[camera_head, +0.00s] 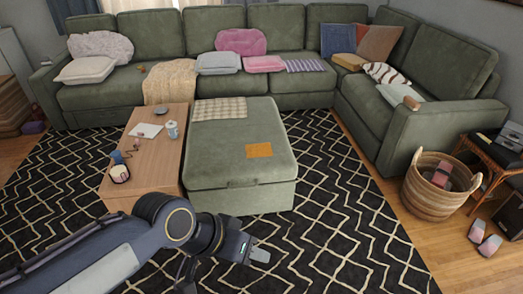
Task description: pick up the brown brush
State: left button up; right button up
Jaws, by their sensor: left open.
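I cannot pick out a brown brush with certainty in the head view. A small rounded brown item (412,103) lies by the right sofa arm, too small to tell what it is. My right gripper is not in view.
The green sectional sofa (160,40) runs along the back and right, with cushions on it. A wicker basket (432,200) and a pair of shoes (484,238) stand at the right. The black rug (345,235) is clear between ottoman and basket.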

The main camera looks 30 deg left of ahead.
aim_at(410, 102)
jog(key=i+z, duration=0.1)
jog(key=i, duration=1.15)
jog(key=i+z, duration=0.15)
jog(key=i, duration=0.45)
jog(key=i+j, duration=0.15)
jog(key=i, duration=0.5)
jog(key=i+j+z, duration=0.15)
jog(key=i, duration=0.45)
jog(key=i+j+z, duration=0.2)
jog(key=i+z, duration=0.15)
jog(key=i, duration=0.2)
jog(key=i+j+z, duration=0.35)
jog(key=i+j, duration=0.05)
jog(key=i, duration=0.1)
